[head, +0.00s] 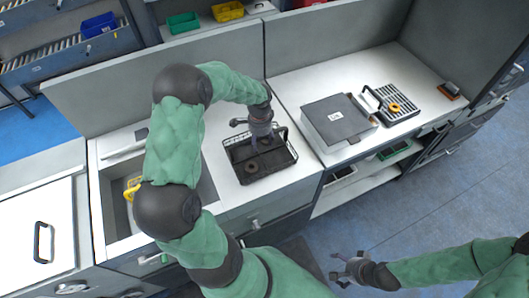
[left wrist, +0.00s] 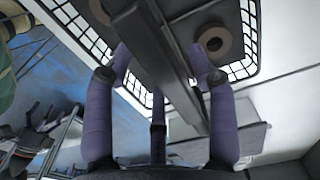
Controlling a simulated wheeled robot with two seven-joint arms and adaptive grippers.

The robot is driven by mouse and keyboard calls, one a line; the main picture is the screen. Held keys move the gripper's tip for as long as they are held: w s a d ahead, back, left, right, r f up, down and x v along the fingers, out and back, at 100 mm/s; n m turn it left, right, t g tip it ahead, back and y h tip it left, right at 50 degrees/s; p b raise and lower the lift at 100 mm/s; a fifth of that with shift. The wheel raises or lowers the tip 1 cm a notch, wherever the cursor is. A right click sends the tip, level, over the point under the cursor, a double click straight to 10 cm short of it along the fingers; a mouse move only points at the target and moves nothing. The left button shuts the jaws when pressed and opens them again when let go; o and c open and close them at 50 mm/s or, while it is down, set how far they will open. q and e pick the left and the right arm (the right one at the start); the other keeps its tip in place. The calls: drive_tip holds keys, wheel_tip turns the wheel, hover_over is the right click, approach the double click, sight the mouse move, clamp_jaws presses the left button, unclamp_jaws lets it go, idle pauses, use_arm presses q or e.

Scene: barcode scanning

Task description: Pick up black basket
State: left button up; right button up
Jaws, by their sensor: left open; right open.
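A black wire basket (head: 285,166) stands on the white counter in the middle of the head view, with a brown ring-shaped item (head: 251,167) in it. My left gripper (head: 262,143) is open and points down over this basket. In the left wrist view, its purple fingers (left wrist: 160,65) spread on both sides of a dark bar (left wrist: 160,60) across the basket; contact is unclear. The basket's mesh (left wrist: 245,68) and the ring (left wrist: 215,41) also show there. My right gripper (head: 348,266) is open and empty, low in front of the counter.
A second black basket (head: 405,103) with a handle and an orange-brown ring stands farther right, beside a grey box-like device (head: 338,120). A sink (head: 120,195) with a yellow item (head: 132,187) lies left. The floor (head: 430,200) at right looks clear.

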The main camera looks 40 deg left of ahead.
use_arm(q)
drive_tip(key=shift+f, duration=0.15)
clamp_jaws()
drive_tip(key=shift+r, duration=0.2)
idle(0.3)
